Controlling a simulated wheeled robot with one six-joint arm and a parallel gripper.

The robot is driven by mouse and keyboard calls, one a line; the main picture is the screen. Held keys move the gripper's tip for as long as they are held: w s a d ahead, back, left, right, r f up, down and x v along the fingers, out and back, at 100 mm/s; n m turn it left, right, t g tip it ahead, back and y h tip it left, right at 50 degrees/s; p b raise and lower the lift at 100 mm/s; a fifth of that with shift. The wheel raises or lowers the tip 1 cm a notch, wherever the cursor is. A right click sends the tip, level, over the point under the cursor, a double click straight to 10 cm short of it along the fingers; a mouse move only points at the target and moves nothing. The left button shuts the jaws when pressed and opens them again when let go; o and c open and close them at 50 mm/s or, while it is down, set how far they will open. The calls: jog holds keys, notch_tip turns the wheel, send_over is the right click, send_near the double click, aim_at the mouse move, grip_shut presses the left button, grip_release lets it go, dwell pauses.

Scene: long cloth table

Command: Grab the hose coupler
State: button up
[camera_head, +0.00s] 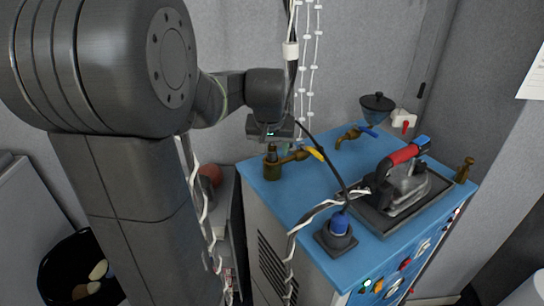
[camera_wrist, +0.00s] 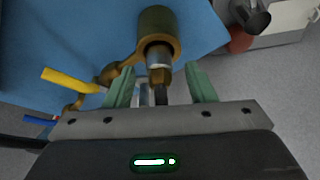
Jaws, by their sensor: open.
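The hose coupler appears to be the silver and brass fitting with a dark end (camera_wrist: 159,58), set against a brass valve body (camera_wrist: 157,22) in the wrist view. In the head view, the coupler (camera_head: 272,153) stands upright at the valve (camera_head: 272,170), on the left back corner of the blue machine top. My gripper (camera_wrist: 160,70) is open, with its green fingers on either side of the coupler and visible gaps to both. In the head view my gripper (camera_head: 281,144) is just above the valve, its fingers partly hidden.
Cables hang close beside my gripper. A yellow lever (camera_wrist: 68,80) extends left of the valve.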

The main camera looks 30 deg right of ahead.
grip_shut()
